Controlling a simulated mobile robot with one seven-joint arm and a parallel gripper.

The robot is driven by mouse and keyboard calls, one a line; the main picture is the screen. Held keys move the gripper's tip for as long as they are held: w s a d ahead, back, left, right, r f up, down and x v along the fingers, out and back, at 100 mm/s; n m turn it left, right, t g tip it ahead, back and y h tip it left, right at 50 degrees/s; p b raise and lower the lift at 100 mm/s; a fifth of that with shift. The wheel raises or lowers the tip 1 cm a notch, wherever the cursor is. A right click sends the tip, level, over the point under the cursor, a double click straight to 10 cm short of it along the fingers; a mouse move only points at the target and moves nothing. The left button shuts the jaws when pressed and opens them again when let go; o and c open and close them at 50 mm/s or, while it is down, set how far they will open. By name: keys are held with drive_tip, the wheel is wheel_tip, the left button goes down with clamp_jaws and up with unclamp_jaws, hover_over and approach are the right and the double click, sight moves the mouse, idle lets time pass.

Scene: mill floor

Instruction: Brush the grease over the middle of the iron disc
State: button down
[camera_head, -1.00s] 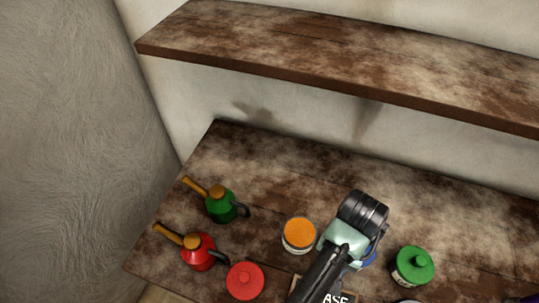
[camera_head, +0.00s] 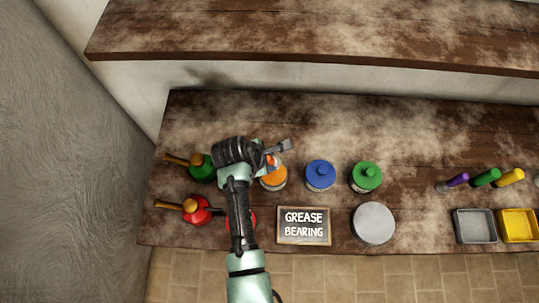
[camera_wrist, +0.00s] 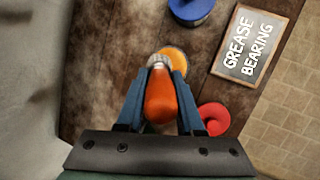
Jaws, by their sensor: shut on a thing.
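The iron disc (camera_head: 374,223) is a plain grey round plate lying flat near the front of the bench, right of the sign, with nothing seen on it. My gripper (camera_wrist: 163,74) is shut on a brush with an orange handle (camera_wrist: 161,98) and a grey end (camera_wrist: 158,60). The brush is above the open pot of orange grease (camera_head: 272,181), which also shows behind it in the wrist view (camera_wrist: 177,54). I cannot tell whether the brush tip touches the grease. My arm partly covers the pot in the head view.
A blue-lidded pot (camera_head: 320,174) and a green-lidded pot (camera_head: 366,176) stand to the right. The "GREASE BEARING" sign (camera_head: 303,226) lies in front. A red lid (camera_wrist: 214,118), a green oil can (camera_head: 201,168) and a red one (camera_head: 196,210) are near my arm. Trays (camera_head: 474,226) sit far right.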

drive_tip(key=shift+f+b, duration=2.95)
drive_tip(key=shift+b, duration=0.15)
drive_tip(key=shift+f+b, duration=0.35)
drive_tip(key=shift+f, duration=0.25)
drive_tip(key=shift+s+f, duration=0.1)
wheel_tip(320, 180, up, 7)
drive_tip(key=p, duration=0.8)
idle(0.9)
